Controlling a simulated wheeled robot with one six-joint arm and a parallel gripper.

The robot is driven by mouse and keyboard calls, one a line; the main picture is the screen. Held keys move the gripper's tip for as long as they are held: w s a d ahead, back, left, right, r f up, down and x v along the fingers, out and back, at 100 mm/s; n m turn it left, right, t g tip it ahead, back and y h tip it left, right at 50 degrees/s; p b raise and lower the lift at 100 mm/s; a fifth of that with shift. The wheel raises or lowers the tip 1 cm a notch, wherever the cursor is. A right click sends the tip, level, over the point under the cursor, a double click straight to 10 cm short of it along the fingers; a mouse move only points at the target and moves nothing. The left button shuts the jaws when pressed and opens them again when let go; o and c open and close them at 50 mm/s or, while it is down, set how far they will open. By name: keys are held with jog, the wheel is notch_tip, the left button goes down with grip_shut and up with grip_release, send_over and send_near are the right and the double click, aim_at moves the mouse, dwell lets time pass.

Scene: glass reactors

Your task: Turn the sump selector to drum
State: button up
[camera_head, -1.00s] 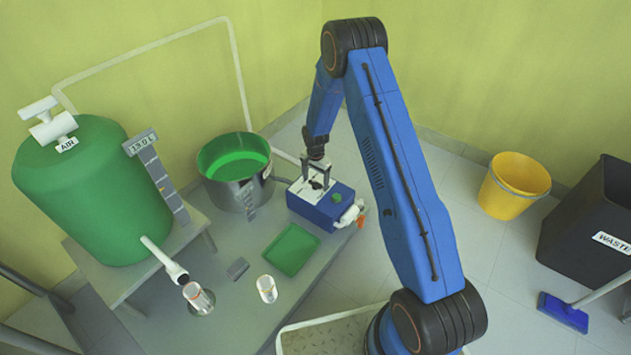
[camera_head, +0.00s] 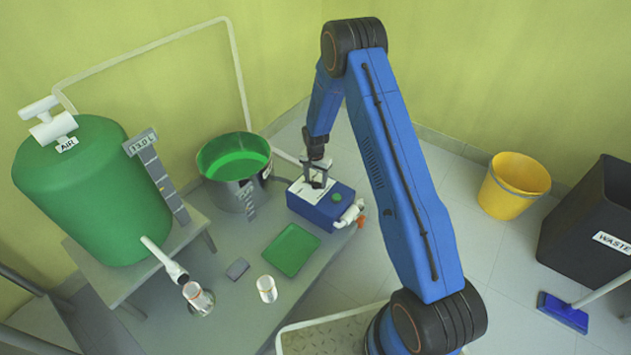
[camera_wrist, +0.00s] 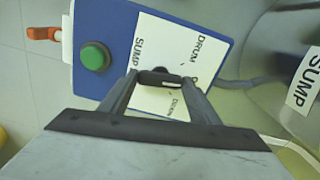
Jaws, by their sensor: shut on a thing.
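The selector is a dark knob (camera_wrist: 158,76) on the white panel (camera_wrist: 170,45) of a blue box (camera_head: 328,207). My gripper (camera_wrist: 157,82) is shut on the knob, with one finger at each end of it. A pale mark shows on the knob's right part in the wrist view. On the panel, a SUMP label (camera_wrist: 138,55) is left of the knob and a DRUM label (camera_wrist: 212,48) is to its upper right. Other print is partly hidden by the right finger. In the head view my gripper (camera_head: 316,181) stands over the box and hides the knob.
A green button (camera_wrist: 95,56) and an orange-handled valve (camera_wrist: 43,33) are on the box. A steel pot (camera_head: 222,188) with green liquid stands left of it, labelled SUMP (camera_wrist: 303,80) in the wrist view. A green tray (camera_head: 291,250) lies in front.

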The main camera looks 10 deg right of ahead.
aim_at(315, 182)
jog(key=n, duration=0.7)
dwell(0.6)
jog(key=o, duration=1)
jog(key=shift+o, duration=0.2)
jog(key=shift+r, duration=0.1)
notch_tip(315, 182, up, 17)
jog(key=shift+r, duration=0.2)
